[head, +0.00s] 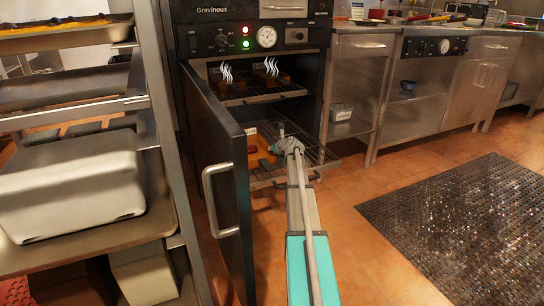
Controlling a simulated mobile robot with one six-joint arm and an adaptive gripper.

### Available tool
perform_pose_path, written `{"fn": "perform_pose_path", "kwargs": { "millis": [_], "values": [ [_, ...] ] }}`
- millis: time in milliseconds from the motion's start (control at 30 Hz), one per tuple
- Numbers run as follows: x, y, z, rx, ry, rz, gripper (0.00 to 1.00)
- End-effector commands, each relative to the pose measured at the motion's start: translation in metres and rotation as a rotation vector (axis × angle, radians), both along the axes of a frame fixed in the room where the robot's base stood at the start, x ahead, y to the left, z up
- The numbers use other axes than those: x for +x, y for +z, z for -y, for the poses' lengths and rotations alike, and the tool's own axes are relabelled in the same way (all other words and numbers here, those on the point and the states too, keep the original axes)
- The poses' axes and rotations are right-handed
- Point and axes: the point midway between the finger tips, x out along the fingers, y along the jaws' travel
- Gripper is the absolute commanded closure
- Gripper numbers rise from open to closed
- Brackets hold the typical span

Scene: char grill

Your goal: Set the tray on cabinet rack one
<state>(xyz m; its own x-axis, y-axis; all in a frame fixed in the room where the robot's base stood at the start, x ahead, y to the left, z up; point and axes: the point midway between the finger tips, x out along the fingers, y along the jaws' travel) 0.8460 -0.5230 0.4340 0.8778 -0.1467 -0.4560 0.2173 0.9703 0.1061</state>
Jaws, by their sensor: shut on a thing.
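The black cabinet (215,45) at the centre stands open, its door (222,150) swung towards me on the left. An upper wire rack (262,97) holds dark items with white steam marks. A lower wire rack (322,158) sticks out a little from the cabinet. An orange-yellow tray (262,151) is at the lower rack's level, partly hidden by the door edge and my arm. My gripper (280,141) reaches into the opening and is shut on the tray's right side. Its fingertips are small and partly hidden. I cannot tell whether the tray rests on the rack.
A metal shelf unit with trays and a white container (70,185) stands close on the left. The door handle (217,200) juts towards my arm. Steel counters (355,85) line the back right. A dark floor mat (455,225) lies at right, with clear tiles before it.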

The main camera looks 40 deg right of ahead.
Motion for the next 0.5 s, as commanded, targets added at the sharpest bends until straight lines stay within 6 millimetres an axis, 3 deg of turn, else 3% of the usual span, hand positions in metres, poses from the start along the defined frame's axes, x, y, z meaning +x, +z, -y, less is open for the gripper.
{"fn": "perform_pose_path", "kwargs": {
  "millis": [133, 500],
  "values": [
    [0.0, -0.0134, 0.0, 0.001, 0.0, 0.0, 1.0],
    [0.0, -0.0145, 0.0, 0.001, 0.0, 0.0, 1.0]
  ]
}}
